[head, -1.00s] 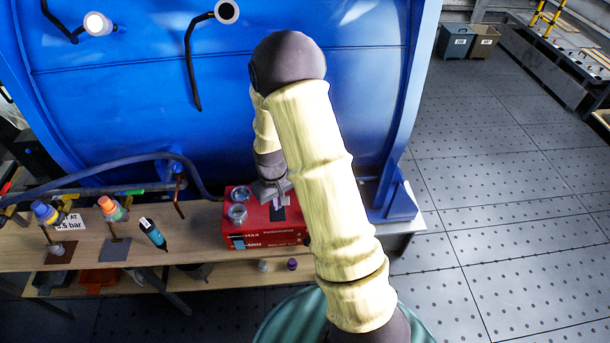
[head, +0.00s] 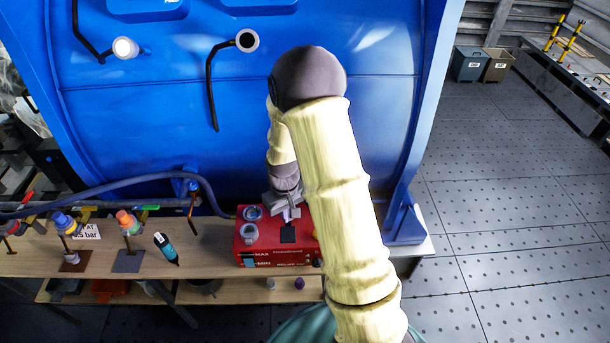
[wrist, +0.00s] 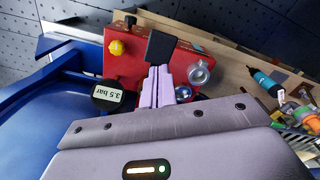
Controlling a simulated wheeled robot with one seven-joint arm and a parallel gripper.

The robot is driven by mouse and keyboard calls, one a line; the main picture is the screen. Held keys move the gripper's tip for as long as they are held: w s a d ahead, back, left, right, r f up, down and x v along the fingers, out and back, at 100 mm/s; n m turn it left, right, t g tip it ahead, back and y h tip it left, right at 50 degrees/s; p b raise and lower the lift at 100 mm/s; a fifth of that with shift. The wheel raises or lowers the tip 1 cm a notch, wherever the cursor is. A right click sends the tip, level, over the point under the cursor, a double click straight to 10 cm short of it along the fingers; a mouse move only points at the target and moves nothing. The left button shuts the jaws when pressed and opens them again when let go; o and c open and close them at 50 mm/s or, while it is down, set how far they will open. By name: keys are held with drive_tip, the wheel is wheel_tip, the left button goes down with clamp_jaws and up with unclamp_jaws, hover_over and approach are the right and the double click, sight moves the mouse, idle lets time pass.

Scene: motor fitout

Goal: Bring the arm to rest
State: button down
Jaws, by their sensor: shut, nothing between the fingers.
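My gripper (head: 291,214) is above the red box (head: 275,257) on the wooden bench, partly hidden by my arm in the head view. In the wrist view my gripper's pale purple fingers (wrist: 158,88) are together and empty. They point at the red box (wrist: 125,72), near its black pad (wrist: 160,46). I cannot tell whether the fingertips touch the box. My arm is bent, with its elbow raised in front of the blue tank (head: 150,110).
The bench (head: 215,245) holds a blue-and-black marker-like tool (head: 166,247) and valve fittings (head: 127,222). Free floor (head: 500,220) lies to the right.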

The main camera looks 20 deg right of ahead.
drive_tip(key=s+r+m+t+b, duration=0.1)
drive_tip(key=s+r+b, duration=0.2)
drive_tip(key=s+r, duration=0.2)
drive_tip(key=s+r+m+t+b, duration=0.1)
drive_tip(key=s+r+b, duration=0.2)
drive_tip(key=s, duration=0.6)
drive_tip(key=shift+s+r+t, duration=0.25)
drive_tip(key=shift+r+t, duration=0.05)
drive_tip(key=shift+r, duration=0.6)
